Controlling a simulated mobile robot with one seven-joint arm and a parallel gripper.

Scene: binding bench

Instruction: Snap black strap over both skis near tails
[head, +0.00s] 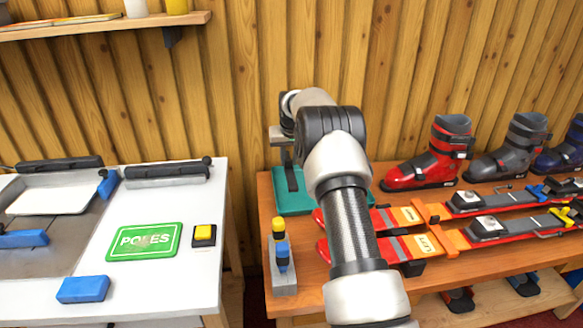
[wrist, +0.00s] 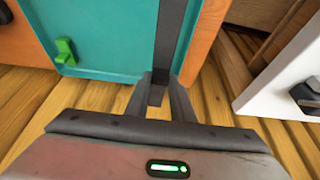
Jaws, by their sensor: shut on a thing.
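My gripper (wrist: 160,88) is shut on a black strap (wrist: 171,35) at the edge of the teal tray (wrist: 110,62). The strap runs from between the fingers up across the tray. In the head view, the strap (head: 291,178) shows below my wrist, over the teal tray (head: 290,205); my fingertips are hard to make out there. Two red skis lie side by side on the wooden bench: the back ski (head: 385,217) and the front ski (head: 393,247). My arm hides part of their left ends.
A grey block with yellow and blue pegs (head: 282,258) stands at the bench's left front. Ski boots (head: 436,160) line the back right. A white table (head: 190,275) with a green POLES sign (head: 145,241) stands left, across a narrow gap.

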